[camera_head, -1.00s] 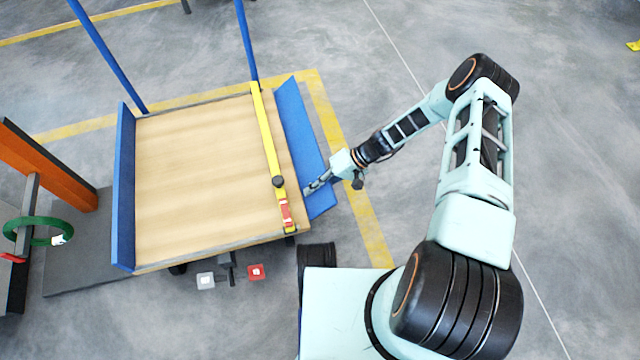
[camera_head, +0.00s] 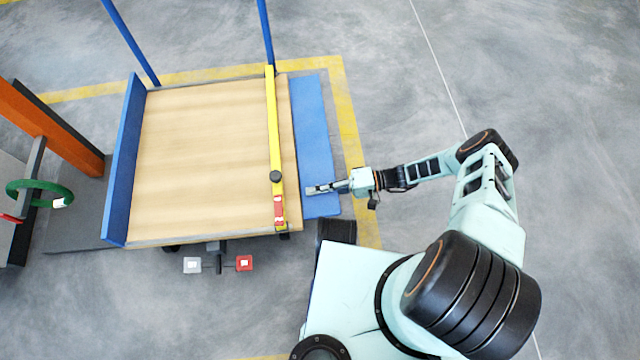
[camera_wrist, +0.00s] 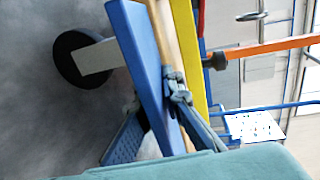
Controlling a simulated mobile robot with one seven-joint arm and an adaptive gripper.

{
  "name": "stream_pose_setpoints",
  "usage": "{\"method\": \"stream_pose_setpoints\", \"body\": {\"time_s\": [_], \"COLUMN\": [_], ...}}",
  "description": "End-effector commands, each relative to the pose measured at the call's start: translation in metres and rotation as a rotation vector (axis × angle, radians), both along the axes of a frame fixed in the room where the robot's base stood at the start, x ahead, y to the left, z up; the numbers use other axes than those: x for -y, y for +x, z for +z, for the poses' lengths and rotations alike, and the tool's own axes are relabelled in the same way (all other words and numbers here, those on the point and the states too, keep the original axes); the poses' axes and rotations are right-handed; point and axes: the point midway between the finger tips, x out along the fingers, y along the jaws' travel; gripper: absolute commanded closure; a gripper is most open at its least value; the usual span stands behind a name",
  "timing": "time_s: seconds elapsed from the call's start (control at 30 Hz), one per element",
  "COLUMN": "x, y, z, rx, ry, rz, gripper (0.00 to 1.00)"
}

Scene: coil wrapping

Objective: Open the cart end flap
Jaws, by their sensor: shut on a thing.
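The cart's blue end flap (camera_head: 315,125) runs along the right edge of the wooden deck (camera_head: 205,150). It is swung outward to the right and looks nearly flat in the head view. My gripper (camera_head: 313,190) is shut on the flap near its front end, with the arm reaching in from the right. In the wrist view the flap (camera_wrist: 145,60) passes between my two fingers (camera_wrist: 160,105), one on each side of it. The finger pads are partly hidden by the flap and its edge.
A yellow bar (camera_head: 273,130) lies along the deck's right side. Another blue flap (camera_head: 127,155) stands at the left edge. Blue posts (camera_head: 265,35) rise at the back. A red pedal (camera_head: 244,262) is at the front. Open floor lies right of the flap.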

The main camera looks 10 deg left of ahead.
Motion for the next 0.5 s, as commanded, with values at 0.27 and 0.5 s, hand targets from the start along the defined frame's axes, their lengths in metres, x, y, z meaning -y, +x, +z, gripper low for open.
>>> {"method": "stream_pose_setpoints", "body": {"time_s": [0.27,0.5], "x": [-0.0026,-0.0030], "y": [-0.0061,-0.0069], "z": [-0.0023,-0.0018], "rx": [-0.015,-0.019], "ry": [0.053,0.061], "rz": [-0.001,-0.002], "gripper": [1.00,1.00]}}
